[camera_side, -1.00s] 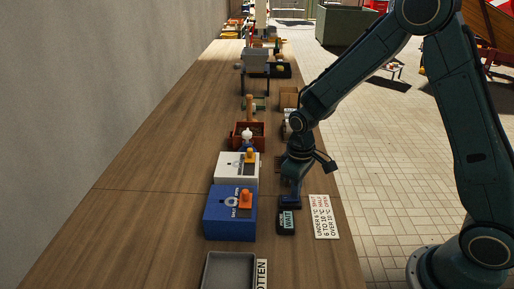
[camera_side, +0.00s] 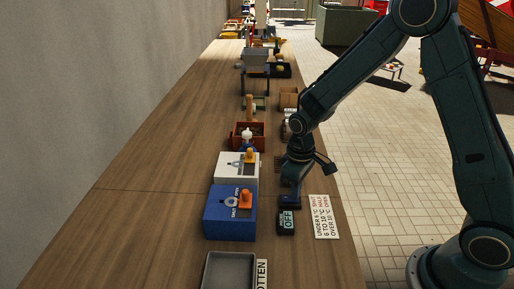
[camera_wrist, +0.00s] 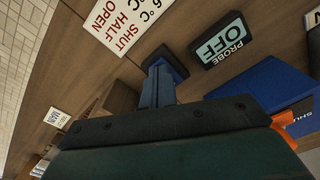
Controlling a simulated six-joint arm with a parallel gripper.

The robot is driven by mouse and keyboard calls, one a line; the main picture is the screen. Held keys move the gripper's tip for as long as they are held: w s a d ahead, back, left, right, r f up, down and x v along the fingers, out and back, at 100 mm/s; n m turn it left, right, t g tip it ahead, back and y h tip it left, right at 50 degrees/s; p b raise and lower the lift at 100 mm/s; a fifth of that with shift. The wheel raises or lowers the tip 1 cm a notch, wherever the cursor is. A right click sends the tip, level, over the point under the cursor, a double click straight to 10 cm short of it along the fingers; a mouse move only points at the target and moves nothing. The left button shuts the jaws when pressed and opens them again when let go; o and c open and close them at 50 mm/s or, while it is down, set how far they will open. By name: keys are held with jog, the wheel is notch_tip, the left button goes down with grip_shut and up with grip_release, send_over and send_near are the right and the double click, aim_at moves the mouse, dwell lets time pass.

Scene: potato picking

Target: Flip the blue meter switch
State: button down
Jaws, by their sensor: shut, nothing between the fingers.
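The blue switch (camera_wrist: 168,58) is a small block at my fingertips in the wrist view, partly covered by them. In the side view only a little of it shows under my gripper (camera_side: 290,192). My gripper (camera_wrist: 159,78) is shut, pointing down with its tips at the switch; they seem to touch it. The dark meter (camera_side: 286,222) stands just in front of the switch in the side view. In the wrist view its display (camera_wrist: 221,40) reads "PROBE OFF".
A blue box (camera_side: 228,220) with an orange knob stands left of the meter, a white box (camera_side: 234,168) behind it. A printed sign (camera_side: 324,216) lies right of the meter. A grey tray (camera_side: 228,272) is at the front. The table's left side is clear.

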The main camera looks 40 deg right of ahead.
jog(key=shift+r, duration=3.35)
jog(key=shift+r, duration=0.1)
jog(key=s+r+m+t, duration=0.1)
jog(key=s+r+t, duration=0.2)
jog(key=s+r, duration=0.75)
jog(key=s+r+m+t, duration=0.1)
jog(key=s+r, duration=0.2)
jog(key=s, duration=0.2)
jog(key=s+d+r+m+t, duration=0.1)
jog(key=s+r, duration=0.2)
jog(key=s, duration=0.3)
jog(key=shift+t, duration=0.3)
jog(key=shift+d+r, duration=0.1)
